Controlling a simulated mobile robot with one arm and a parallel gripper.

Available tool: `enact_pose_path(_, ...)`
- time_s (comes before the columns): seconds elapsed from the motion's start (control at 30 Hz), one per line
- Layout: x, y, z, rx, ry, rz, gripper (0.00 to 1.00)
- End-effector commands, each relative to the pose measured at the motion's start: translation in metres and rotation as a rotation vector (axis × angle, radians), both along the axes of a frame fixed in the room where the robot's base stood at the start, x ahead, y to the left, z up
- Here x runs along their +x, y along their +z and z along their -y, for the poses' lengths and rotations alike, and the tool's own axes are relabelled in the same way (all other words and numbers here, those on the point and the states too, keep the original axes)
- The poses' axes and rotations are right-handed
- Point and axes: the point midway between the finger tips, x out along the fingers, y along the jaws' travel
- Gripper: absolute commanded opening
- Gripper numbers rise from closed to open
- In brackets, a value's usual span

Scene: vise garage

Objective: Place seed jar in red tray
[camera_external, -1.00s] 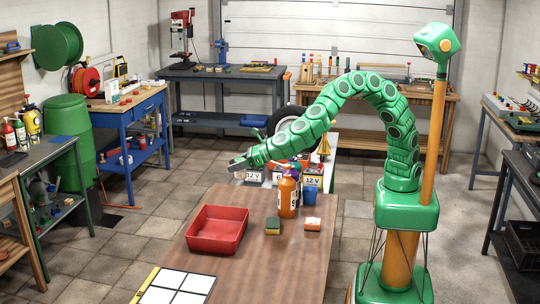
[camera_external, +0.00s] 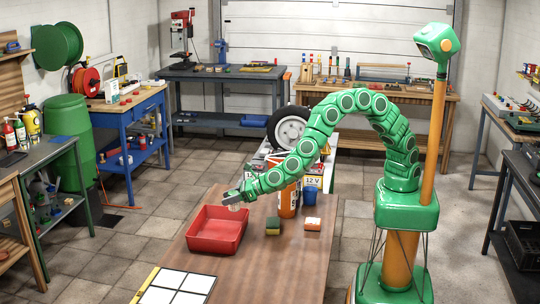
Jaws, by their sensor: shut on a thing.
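The red tray (camera_external: 214,245) lies on the brown wooden table, left of the middle of the view. My gripper (camera_external: 229,199) is above the tray's back right part, at the end of my green arm. It is shut on a small pale thing just under its tip, which looks like the seed jar (camera_external: 234,206). The jar is small and partly hidden by the gripper, so its details cannot be made out. From this angle I cannot tell how high the jar is above the tray.
On the table (camera_external: 266,263), an orange bottle (camera_external: 288,200) stands behind my arm. A white-squared panel (camera_external: 178,290) lies at the front. A wheel (camera_external: 288,129) stands behind.

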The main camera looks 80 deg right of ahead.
Motion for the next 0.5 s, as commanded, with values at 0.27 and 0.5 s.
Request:
enact_pose_path(0.27, 0.026, -0.013, -0.015, -0.001, -0.001, 0.001, 0.22)
enact_pose_path(0.5, 0.047, -0.023, -0.028, 0.000, -0.002, 0.003, 0.22)
